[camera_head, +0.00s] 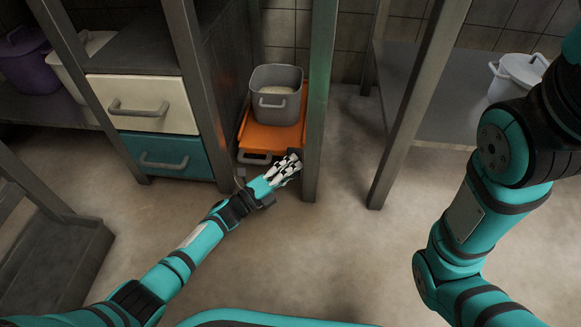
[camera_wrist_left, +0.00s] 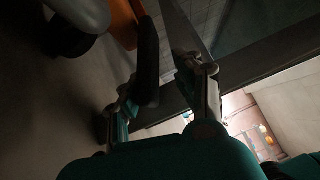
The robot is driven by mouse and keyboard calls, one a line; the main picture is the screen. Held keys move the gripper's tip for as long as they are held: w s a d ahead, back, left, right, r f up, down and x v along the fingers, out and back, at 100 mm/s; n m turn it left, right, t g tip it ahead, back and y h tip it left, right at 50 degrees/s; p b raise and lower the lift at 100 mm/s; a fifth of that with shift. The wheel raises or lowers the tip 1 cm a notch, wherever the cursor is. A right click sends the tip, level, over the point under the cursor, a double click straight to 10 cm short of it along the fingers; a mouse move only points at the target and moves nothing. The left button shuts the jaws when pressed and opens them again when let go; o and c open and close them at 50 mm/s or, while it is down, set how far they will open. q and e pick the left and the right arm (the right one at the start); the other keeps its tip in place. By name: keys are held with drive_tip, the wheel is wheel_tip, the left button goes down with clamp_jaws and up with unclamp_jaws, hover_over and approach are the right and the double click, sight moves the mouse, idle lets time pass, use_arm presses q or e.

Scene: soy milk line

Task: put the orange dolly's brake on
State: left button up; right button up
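The orange dolly (camera_head: 258,137) stands on the floor in the bay between a drawer unit and a metal post, with a grey pot on it. Part of it shows in the left wrist view (camera_wrist_left: 123,22), with a caster wheel (camera_wrist_left: 78,28) beside it. My left gripper (camera_head: 291,164) is low at the dolly's front right corner, by the post. In the left wrist view its two fingers (camera_wrist_left: 168,72) stand apart, with nothing clearly held between them. I cannot make out the brake; the gripper covers that corner in the head view. My right gripper is out of view.
The grey pot (camera_head: 276,98) has pale contents. A metal post (camera_head: 318,110) rises close right of my left gripper. The drawer unit (camera_head: 155,105) is on the left. A white pot (camera_head: 518,75) stands on the right shelf. The floor in front is clear.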

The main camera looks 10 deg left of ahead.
use_arm(q)
drive_tip(key=shift+r, duration=0.15)
drive_tip(key=shift+a, duration=0.2)
drive_tip(key=shift+s+a, duration=0.25)
drive_tip(key=shift+a, duration=0.05)
drive_tip(key=v, duration=1.1)
drive_tip(key=shift+s+d, duration=0.1)
